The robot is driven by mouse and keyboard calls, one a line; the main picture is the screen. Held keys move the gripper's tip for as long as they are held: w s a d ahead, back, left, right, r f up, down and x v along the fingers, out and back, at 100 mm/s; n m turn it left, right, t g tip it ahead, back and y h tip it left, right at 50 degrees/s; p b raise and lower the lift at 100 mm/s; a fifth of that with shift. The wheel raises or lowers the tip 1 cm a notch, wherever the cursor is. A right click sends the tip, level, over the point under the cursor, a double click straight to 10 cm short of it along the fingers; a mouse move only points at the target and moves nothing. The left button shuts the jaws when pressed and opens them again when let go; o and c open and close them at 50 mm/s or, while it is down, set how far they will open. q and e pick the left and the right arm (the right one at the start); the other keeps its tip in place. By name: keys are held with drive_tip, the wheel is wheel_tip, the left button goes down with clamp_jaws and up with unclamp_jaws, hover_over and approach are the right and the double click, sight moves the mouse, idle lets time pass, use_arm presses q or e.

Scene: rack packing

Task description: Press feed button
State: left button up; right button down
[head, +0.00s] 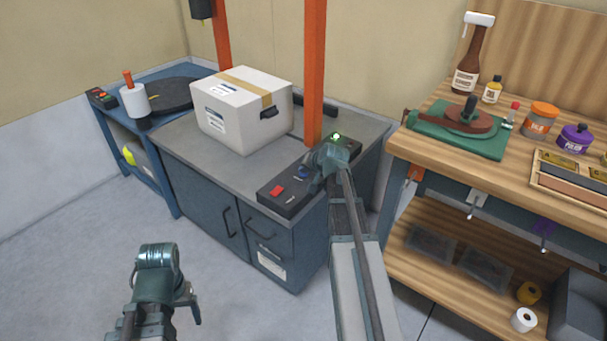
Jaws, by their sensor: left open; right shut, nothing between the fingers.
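A dark control panel (290,201) lies along the front right edge of a grey-topped machine. It carries a red button (277,190), a blue button (302,172) and a green lit lamp (336,136). The labels are too small to read, so I cannot tell which is the feed button. My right gripper (314,170) is shut and empty over the panel, close beside the blue button and partly covering the panel. Contact cannot be told. My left gripper (187,300) is open and empty, low over the floor in front of the machine.
A white taped carton (243,108) stands on the machine top (185,140), beside an orange-red post (314,75). A blue side table (150,160) with a black disc is at the left. A wooden bench (430,165) with bottles and jars is at the right. The front floor is clear.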

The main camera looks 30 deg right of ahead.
sight(304, 176)
drive_tip(key=shift+r, duration=0.1)
drive_tip(key=shift+r+p, duration=0.7)
drive_tip(key=shift+p, duration=0.15)
wheel_tip(304, 176, up, 5)
drive_tip(key=p, duration=0.5)
drive_tip(key=shift+r, duration=0.1)
idle(0.8)
